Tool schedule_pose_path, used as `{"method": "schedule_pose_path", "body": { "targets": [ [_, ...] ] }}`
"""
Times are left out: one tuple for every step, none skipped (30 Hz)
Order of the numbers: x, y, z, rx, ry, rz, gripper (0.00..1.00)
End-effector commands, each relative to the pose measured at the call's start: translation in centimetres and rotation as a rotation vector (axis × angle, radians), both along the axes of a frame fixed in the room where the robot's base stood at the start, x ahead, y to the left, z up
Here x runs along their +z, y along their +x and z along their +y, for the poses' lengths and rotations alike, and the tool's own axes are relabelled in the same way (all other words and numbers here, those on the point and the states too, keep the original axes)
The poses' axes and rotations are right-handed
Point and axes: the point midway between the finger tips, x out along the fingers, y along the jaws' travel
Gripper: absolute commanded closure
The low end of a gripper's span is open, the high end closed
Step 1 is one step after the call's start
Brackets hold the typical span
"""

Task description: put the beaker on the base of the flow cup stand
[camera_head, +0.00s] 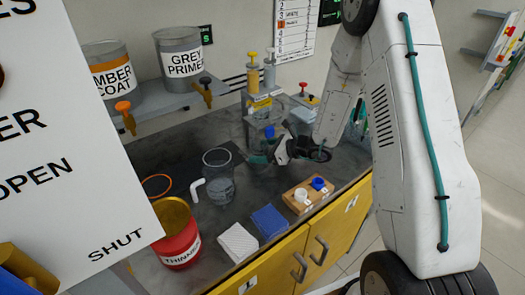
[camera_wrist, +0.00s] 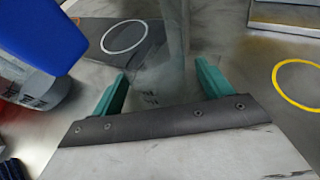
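My gripper (camera_wrist: 160,85) shows two teal fingers set wide apart in the wrist view. A clear, faintly printed glass thing (camera_wrist: 160,60), which looks like the beaker, stands between them. It seems to fill the gap, but I cannot tell whether both fingers touch it. In the head view my gripper (camera_head: 264,152) is low over the back of the bench, close to the dispensers. The beaker is not clear there. I cannot pick out the flow cup stand surely; a blue-topped thing (camera_wrist: 42,35) close at the upper left in the wrist view may be part of it.
A large clear vessel (camera_head: 219,178) stands left of my gripper. A red thinner can (camera_head: 179,242), a white block (camera_head: 237,243), a blue block (camera_head: 269,221) and a wooden holder (camera_head: 296,204) line the front. Yellow-handled dispensers (camera_head: 262,80) stand behind. The wrist view shows a yellow ring (camera_wrist: 277,78).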

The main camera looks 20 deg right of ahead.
Motion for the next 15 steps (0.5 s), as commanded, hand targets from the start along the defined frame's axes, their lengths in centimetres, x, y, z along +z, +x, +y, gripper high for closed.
{"method": "schedule_pose_path", "body": {
  "targets": [
    [0.0, 0.0, 0.0, 0.0, 0.0, 0.0, 0.22],
    [0.0, 0.0, 0.0, 0.0, 0.0, 0.0, 0.22],
    [0.0, 0.0, 0.0, 0.0, 0.0, 0.0, 0.22],
    [0.1, 0.0, 0.0, 0.0, 0.0, 0.0, 0.22],
    [0.3, 0.0, 0.0, 0.0, -0.001, -0.001, 0.22],
    [0.5, 0.0, -0.1, -0.001, 0.0, 0.0, 0.22],
    [0.6, -0.2, -0.4, -0.002, 0.0, 0.0, 0.22],
    [0.7, -0.4, -0.6, -0.003, 0.0, 0.0, 0.22],
    [0.9, -0.8, -1.1, -0.003, 0.0, 0.0, 0.22],
    [1.2, -1.1, -1.5, -0.004, 0.0, -0.001, 0.22],
    [1.4, -1.5, -1.9, -0.005, 0.001, -0.001, 0.22],
    [1.7, -2.1, -2.4, -0.004, 0.0, 0.0, 0.22],
    [2.0, -2.4, -3.0, -0.006, -0.001, -0.001, 0.22],
    [2.3, -2.9, -3.4, -0.005, -0.001, -0.001, 0.22],
    [2.6, -3.5, -4.1, -0.006, -0.001, -0.001, 0.22]
  ]
}}
